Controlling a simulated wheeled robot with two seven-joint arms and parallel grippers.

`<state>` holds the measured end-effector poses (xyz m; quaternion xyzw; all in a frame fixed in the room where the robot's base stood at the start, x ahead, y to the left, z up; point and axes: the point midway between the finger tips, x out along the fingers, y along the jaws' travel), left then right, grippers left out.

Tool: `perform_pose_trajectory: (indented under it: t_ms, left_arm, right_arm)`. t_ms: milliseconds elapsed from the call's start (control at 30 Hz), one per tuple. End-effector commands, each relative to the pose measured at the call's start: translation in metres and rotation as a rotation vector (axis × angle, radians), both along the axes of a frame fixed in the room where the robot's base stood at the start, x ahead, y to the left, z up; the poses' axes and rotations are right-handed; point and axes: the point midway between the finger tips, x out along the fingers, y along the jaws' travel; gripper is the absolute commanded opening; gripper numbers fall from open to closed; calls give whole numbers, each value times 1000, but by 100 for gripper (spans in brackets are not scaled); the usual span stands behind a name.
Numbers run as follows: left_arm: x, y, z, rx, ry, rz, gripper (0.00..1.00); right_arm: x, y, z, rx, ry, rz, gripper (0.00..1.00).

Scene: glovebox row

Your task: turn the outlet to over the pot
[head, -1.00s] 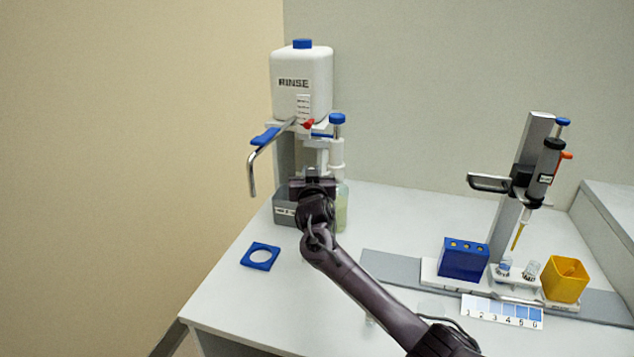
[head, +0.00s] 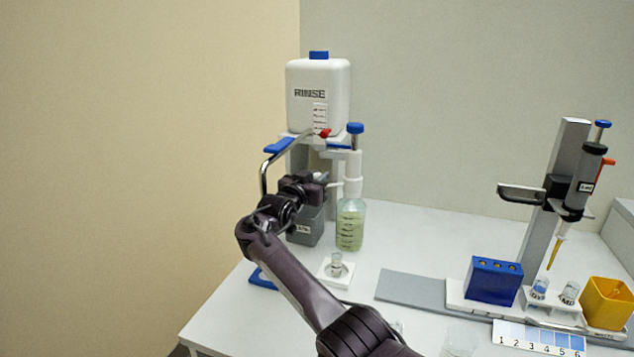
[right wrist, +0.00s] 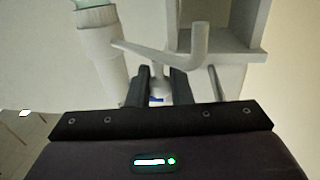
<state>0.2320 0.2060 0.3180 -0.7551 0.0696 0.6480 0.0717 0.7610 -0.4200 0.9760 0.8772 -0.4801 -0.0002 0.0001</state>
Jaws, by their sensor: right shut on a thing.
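The outlet (head: 336,184) is a thin white tube sticking out to the left from the pump head of a bottle (head: 350,228) with pale green liquid. In the right wrist view the outlet (right wrist: 197,50) shows as a bent tube at my fingertips. My right gripper (head: 318,187) is shut on the outlet, though the exact contact is hard to see. The pot (head: 336,262), a small clear glass, stands on a white tile in front of the bottle, below and apart from my gripper. My left gripper is not in view.
A blue rack (head: 493,281), a pipette stand (head: 556,190) and a yellow bin (head: 606,305) stand at the right.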

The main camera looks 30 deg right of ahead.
Motion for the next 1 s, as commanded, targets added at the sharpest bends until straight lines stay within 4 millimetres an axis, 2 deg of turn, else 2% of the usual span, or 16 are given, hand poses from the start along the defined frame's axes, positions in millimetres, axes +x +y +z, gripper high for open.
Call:
perform_pose_trajectory:
  t_ms: [333,367,500,1000]
  left_arm:
    - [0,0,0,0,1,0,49]
    - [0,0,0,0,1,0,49]
    - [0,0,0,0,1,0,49]
    - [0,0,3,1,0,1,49]
  right_arm:
    - [0,0,0,0,0,0,0]
    - [0,0,0,1,1,0,20]
    - [0,0,0,0,0,-1,38]
    - [0,-1,1,0,0,7,39]
